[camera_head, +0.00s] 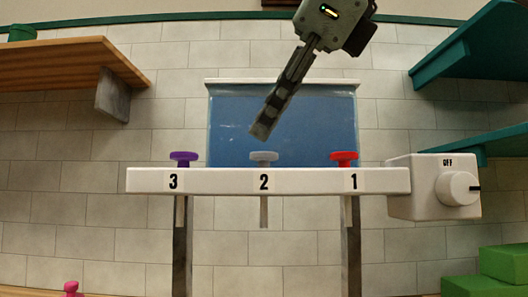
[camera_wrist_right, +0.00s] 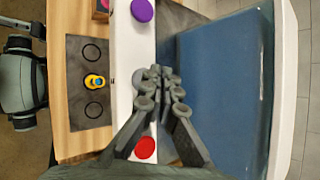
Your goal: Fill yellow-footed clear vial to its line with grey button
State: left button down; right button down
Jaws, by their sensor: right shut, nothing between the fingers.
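The grey button (camera_head: 264,156) stands on the white dispenser bar above the label 2, between a purple button (camera_head: 183,157) and a red button (camera_head: 343,157). My right gripper (camera_head: 262,130) is shut and empty, pointing down, with its tips just above the grey button in the head view. In the wrist view the right gripper's fingers (camera_wrist_right: 158,80) largely cover the grey button. A small yellow-footed vial (camera_wrist_right: 94,81) stands on the dark mat beside the bar. Its line and fill level cannot be made out. The left gripper is not in view.
A blue-filled tank (camera_head: 225,125) stands behind the bar (camera_head: 220,181). A white box with a knob (camera_head: 455,188) marked OFF is at the bar's right end. The dark mat (camera_wrist_right: 89,60) has marked circles. Shelves flank both sides; green blocks (camera_head: 500,265) sit lower right.

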dwell(0.3)
jog(key=shift+f+b, duration=0.35)
jog(key=shift+f, duration=0.1)
jog(key=shift+f+b, duration=0.4)
jog(key=shift+f, duration=0.2)
dwell(0.6)
jog(key=shift+r, duration=0.15)
jog(key=shift+r+p, duration=0.9)
jog(key=shift+p, duration=0.05)
